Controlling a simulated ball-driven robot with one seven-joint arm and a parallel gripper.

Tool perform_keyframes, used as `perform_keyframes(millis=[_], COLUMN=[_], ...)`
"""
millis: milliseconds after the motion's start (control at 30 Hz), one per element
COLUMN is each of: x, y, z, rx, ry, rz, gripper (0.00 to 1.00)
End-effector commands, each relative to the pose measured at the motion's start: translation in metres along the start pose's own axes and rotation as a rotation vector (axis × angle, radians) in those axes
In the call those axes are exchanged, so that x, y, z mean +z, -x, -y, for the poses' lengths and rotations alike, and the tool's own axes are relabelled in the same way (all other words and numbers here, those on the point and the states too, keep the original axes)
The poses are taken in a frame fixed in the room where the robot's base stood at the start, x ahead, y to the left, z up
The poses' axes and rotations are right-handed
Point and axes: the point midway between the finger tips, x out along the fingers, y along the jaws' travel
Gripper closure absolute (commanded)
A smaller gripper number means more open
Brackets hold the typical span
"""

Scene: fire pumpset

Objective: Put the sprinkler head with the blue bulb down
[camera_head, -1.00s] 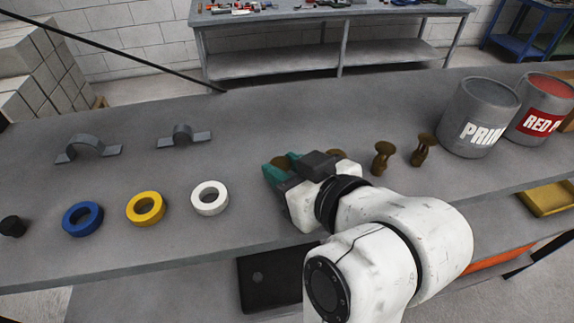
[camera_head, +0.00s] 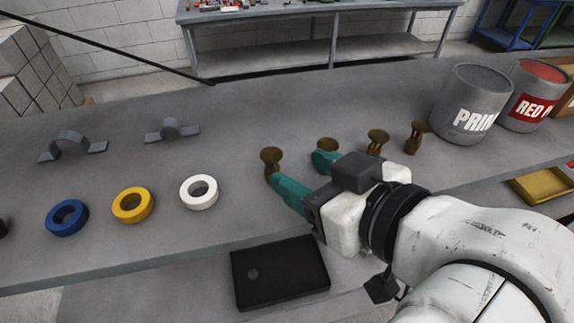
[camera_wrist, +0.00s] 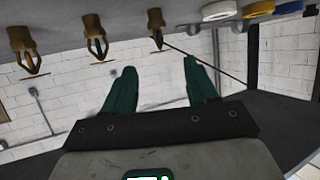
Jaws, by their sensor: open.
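A second head (camera_head: 327,146) stands behind the other fingertip. Two more heads (camera_head: 377,140) (camera_head: 418,135) stand to the right. In the wrist view, which is upside down, the nearest head (camera_wrist: 156,24) lies ahead of the gap in my gripper (camera_wrist: 157,63). The fingers are apart and hold nothing.
White (camera_head: 199,191), yellow (camera_head: 133,204) and blue (camera_head: 66,217) tape rolls lie to the left. Two grey pipe clamps (camera_head: 73,147) (camera_head: 172,130) lie behind them. Paint cans (camera_head: 472,105) (camera_head: 533,95) stand right. A black case (camera_head: 280,273) lies below the bench edge.

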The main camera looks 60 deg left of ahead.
Motion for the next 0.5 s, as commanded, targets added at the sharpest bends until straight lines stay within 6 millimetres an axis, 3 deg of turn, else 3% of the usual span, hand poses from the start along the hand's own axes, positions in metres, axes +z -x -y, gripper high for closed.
perform_keyframes(millis=[200, 500], x=[0.0, 0.0], y=[0.036, 0.05], z=[-0.001, 0.0], rx=[0.003, 0.0], ry=[0.002, 0.001], rz=[-0.002, 0.0], gripper=[0.42, 0.42])
